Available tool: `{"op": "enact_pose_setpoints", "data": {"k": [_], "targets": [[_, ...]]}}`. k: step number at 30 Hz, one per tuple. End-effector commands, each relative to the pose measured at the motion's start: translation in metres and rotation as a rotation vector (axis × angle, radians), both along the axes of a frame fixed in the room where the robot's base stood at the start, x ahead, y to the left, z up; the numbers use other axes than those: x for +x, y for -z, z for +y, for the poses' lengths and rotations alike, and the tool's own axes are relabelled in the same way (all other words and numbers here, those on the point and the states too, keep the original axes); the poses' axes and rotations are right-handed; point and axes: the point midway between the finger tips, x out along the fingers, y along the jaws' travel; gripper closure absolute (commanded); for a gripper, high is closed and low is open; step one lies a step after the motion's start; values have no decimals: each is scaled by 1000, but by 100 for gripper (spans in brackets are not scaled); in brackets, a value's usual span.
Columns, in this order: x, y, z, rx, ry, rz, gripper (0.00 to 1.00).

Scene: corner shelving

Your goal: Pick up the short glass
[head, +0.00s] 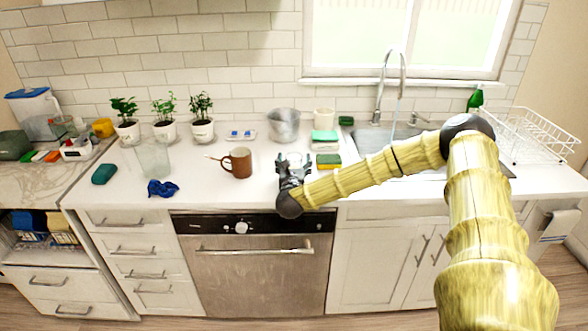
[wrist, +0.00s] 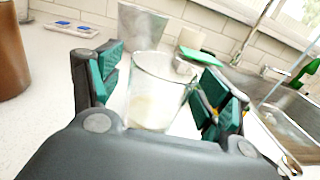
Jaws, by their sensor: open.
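The short glass (wrist: 158,92) is clear and stands upright on the white counter, between the open fingers of my gripper (wrist: 160,95) in the wrist view. The left finger pads are apart from the glass. The right pads are close to it, and I cannot tell whether they touch. In the head view my gripper (head: 292,168) reaches over the counter above the dishwasher, and the short glass (head: 296,160) shows partly behind it.
A brown mug (head: 238,163) stands left of my gripper. A metal bucket (head: 284,125) is behind the glass. A yellow-green sponge (head: 329,161) lies just right. A taller glass (head: 154,159) and blue cloth (head: 162,188) are further left. The sink (head: 385,139) is right.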

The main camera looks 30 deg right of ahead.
Motion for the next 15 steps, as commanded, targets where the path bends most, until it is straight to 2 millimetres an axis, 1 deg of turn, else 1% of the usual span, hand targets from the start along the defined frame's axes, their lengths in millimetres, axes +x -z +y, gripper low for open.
{"op": "enact_pose_setpoints", "data": {"k": [3,4,13,15], "targets": [[0,0,0,0,0,0,23],[0,0,0,0,0,0,27],[0,0,0,0,0,0,81],[0,-1,0,0,0,-1,81]]}}
